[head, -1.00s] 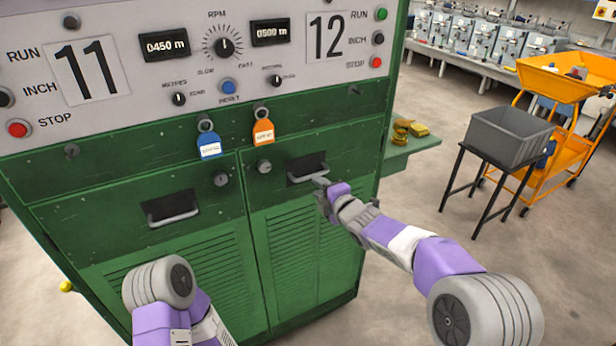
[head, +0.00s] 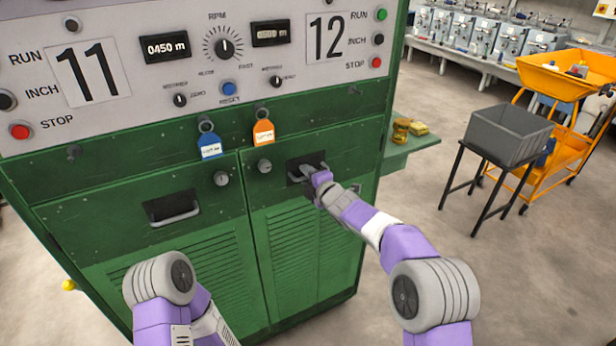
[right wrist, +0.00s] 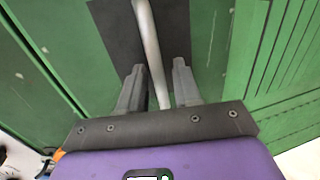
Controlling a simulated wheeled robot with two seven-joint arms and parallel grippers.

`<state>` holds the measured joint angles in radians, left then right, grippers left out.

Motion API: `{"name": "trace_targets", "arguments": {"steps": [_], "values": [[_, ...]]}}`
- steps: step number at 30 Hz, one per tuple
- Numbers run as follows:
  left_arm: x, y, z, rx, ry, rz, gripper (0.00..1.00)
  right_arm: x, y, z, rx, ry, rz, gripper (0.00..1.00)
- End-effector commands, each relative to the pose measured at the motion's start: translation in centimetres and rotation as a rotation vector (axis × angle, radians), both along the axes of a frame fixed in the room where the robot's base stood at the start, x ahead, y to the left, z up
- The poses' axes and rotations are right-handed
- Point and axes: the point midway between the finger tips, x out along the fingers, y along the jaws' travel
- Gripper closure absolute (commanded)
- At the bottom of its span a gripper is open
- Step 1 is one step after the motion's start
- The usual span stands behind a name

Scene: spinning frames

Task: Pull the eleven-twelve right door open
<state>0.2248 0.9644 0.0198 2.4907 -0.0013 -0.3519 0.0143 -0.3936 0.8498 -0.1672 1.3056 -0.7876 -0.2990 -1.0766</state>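The green eleven-twelve right door (head: 305,245) sits under the number 12, with louvres in its lower part. It looks closed, its edge meeting the left door (head: 120,235). Its grey bar handle (right wrist: 146,35) crosses a dark recess at its top. My right gripper (head: 306,176) is at this handle. In the head view the gripper partly hides the handle. My left gripper is out of view; only its arm shows.
Round knobs (head: 264,166) and blue and orange tags (head: 263,133) are on the machine front. A green side shelf (head: 405,148) juts out at right. A grey crate (head: 508,135) on a black stand and an orange trolley (head: 565,80) stand farther right, with bare floor between.

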Motion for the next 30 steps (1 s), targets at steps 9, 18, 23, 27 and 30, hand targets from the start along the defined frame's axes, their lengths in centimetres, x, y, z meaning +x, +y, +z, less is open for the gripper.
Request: {"name": "trace_targets", "arguments": {"steps": [9, 18, 23, 27, 30], "values": [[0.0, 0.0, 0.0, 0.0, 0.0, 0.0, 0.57, 0.0, 0.0, 0.0, 0.001, 0.001, 0.0, 1.0], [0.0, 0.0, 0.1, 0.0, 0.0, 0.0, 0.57, 0.0, -0.1, 0.0, 0.0, 0.0, 0.001, 1.0], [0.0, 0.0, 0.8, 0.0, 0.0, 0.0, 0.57, -0.4, -0.6, 0.2, 0.001, 0.001, 0.018, 1.0], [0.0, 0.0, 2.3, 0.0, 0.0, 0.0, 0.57, -1.4, -1.6, 0.4, 0.001, 0.003, 0.061, 1.0], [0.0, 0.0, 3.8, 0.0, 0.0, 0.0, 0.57, -2.5, -2.7, 0.5, 0.001, 0.005, 0.11, 1.0]]}}
